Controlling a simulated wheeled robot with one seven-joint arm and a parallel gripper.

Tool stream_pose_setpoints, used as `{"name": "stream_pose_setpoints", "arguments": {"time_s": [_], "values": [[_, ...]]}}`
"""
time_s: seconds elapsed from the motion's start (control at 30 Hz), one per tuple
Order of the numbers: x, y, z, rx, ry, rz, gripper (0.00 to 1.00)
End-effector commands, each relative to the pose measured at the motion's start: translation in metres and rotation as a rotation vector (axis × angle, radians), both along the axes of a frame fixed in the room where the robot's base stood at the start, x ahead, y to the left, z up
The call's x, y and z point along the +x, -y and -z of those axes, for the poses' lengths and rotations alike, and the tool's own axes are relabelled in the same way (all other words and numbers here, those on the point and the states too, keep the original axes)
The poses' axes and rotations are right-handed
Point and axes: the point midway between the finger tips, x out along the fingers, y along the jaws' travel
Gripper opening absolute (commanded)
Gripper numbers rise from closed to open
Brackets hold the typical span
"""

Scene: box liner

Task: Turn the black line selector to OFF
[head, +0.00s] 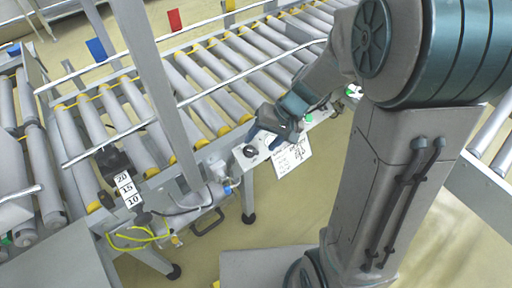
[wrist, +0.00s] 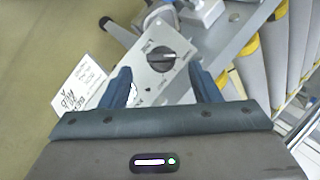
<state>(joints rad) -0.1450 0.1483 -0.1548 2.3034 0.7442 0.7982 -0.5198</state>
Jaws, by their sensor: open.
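The black line selector (wrist: 161,58) is a round knob on a pale panel plate (wrist: 150,82), with a light pointer mark towards its right side in the wrist view. Small lettering around it is too blurred to read. In the head view the selector (head: 250,151) sits on the conveyor's side box. My gripper (wrist: 159,69) is open, its two blue fingers apart on either side of the knob as pictured. In the head view my gripper (head: 262,137) is just right of and above the knob. I cannot tell whether any finger touches it.
A white sign with black writing (head: 292,155) hangs beside the panel. Roller conveyor (head: 215,85) runs behind it. A grey upright post (head: 155,90) and a 20/15/10 label (head: 125,188) stand to the left.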

Motion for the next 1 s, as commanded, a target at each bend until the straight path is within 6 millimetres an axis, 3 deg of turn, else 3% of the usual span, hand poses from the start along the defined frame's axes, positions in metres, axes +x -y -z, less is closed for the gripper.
{"name": "stream_pose_setpoints", "arguments": {"time_s": [0.03, 0.2, 0.6, 0.63, 0.8, 1.0], "values": [[-0.001, -0.005, 0.012, -0.002, -0.005, -0.002, 0.56], [0.000, -0.015, 0.030, -0.002, -0.003, -0.003, 0.56], [-0.001, -0.017, 0.034, 0.002, 0.001, -0.002, 0.56], [-0.001, -0.017, 0.034, 0.002, 0.001, -0.002, 0.54], [-0.001, -0.017, 0.034, 0.002, 0.001, -0.002, 0.12], [-0.001, -0.017, 0.034, 0.005, -0.002, 0.004, 0.12]]}}
